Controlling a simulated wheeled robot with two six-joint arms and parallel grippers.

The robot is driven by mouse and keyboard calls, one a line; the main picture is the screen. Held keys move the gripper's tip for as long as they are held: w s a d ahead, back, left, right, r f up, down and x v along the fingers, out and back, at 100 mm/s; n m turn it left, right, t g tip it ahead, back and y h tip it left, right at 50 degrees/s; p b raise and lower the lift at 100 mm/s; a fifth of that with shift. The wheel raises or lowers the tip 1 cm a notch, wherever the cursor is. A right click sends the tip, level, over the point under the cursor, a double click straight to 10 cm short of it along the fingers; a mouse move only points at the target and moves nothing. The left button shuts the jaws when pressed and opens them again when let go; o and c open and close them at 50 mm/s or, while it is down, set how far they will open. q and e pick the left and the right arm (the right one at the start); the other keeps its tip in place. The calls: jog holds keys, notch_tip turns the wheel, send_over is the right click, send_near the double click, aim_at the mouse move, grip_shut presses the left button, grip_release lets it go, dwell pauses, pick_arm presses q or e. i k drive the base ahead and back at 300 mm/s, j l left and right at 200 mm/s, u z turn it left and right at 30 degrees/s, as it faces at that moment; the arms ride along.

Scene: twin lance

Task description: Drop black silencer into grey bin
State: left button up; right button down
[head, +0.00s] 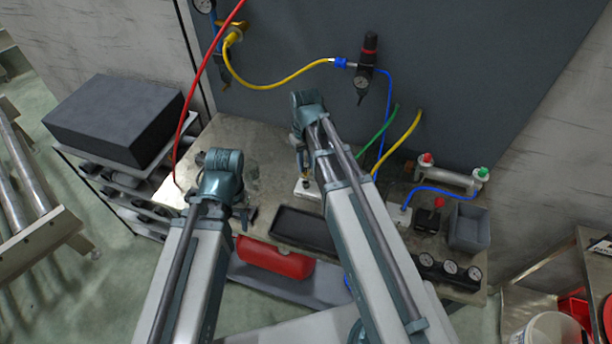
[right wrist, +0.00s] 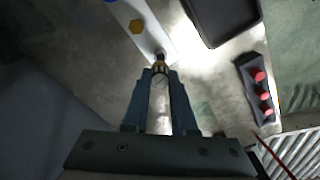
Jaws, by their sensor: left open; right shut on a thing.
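The grey bin (head: 470,228) is an open box at the right end of the workbench in the head view. My right gripper (head: 304,174) points down over a small white plate (head: 308,190), well to the left of the bin. In the right wrist view this gripper (right wrist: 160,76) is shut on a small fitting with a brass part (right wrist: 160,67). The fitting's dark end is close to the plate's edge; I cannot tell whether they touch. The fitting may be the black silencer, but the fingers hide much of it. My left gripper (head: 246,214) is open near the bench's front left.
A black tray (head: 300,231) lies at the bench's front. A red-button device (head: 430,215) and several gauges (head: 450,267) are near the bin. A green hose (head: 384,135) and yellow hose (head: 402,142) hang between my right gripper and the bin.

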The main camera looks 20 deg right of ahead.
aim_at(469, 237)
jog(key=k, duration=1.1)
jog(key=z, duration=2.05)
jog(key=i+j, duration=0.15)
jog(key=j, duration=0.2)
jog(key=i+j, duration=0.1)
jog(key=j, duration=0.3)
jog(key=i+j, duration=0.15)
jog(key=j, duration=0.2)
jog(key=i+j+z, duration=0.1)
jog(key=j, duration=0.25)
jog(key=i+l+u, duration=0.1)
jog(key=l+u, duration=0.2)
jog(key=i+l+u, duration=0.1)
jog(key=u, duration=0.25)
jog(key=l, duration=0.1)
